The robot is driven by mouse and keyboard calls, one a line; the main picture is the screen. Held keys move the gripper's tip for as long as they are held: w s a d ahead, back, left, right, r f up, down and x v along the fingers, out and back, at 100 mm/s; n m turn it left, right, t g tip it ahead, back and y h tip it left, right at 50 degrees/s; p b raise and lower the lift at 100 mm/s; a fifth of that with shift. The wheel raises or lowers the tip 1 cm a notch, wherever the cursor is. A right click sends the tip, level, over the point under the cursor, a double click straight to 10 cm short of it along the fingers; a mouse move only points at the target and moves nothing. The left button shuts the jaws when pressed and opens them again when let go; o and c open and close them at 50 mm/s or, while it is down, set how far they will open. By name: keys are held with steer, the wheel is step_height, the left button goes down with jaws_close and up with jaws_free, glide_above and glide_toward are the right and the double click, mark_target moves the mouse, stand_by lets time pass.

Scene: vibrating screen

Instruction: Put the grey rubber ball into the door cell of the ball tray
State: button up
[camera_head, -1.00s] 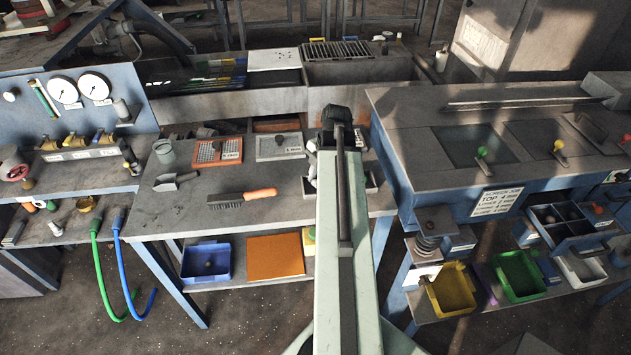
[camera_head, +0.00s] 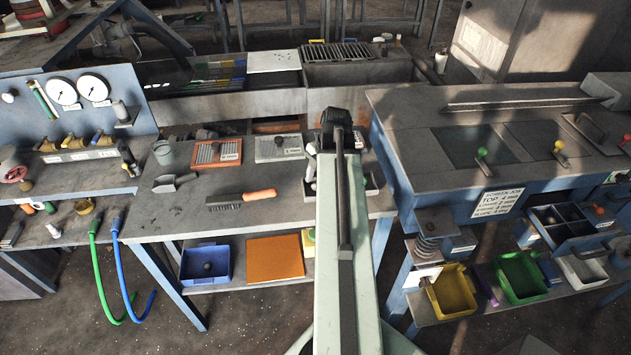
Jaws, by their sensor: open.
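A dark grey ball (camera_head: 208,267) lies in a blue bin on the shelf under the middle bench. I cannot tell from this view whether it is rubber. The blue tray with divided cells (camera_head: 553,235) sits at the right, below the screen box. A dark ball (camera_head: 549,219) lies in its left part and an orange-red ball (camera_head: 597,210) shows at its right. I cannot tell which cell is the door cell.
A brush (camera_head: 240,199), a scoop (camera_head: 174,182) and a grey cup (camera_head: 164,152) stand on the middle bench. Yellow (camera_head: 453,308) and green (camera_head: 520,299) bins sit on the lower right shelf. Blue and green hoses hang at the left. The bench front is mostly clear.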

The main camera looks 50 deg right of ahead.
steer(key=p+v, duration=1.2)
steer(key=v, duration=0.1)
steer(key=shift+w+a+f, duration=0.1)
steer(key=shift+f, duration=0.05)
steer(key=w+a+m+g, duration=0.1)
steer(key=w+a+m, duration=0.35)
steer(key=a, duration=0.45)
steer(key=w+a+m, duration=0.3)
steer(key=w+a, duration=0.3)
steer(key=a, duration=0.4)
steer(key=w+a+m+g+h, duration=0.1)
steer(key=a+m, duration=0.8)
steer(key=a, duration=1.3)
steer(key=shift+w+a+f+h, duration=0.2)
steer(key=shift+w+f+h, duration=0.1)
steer(key=shift+w, duration=0.45)
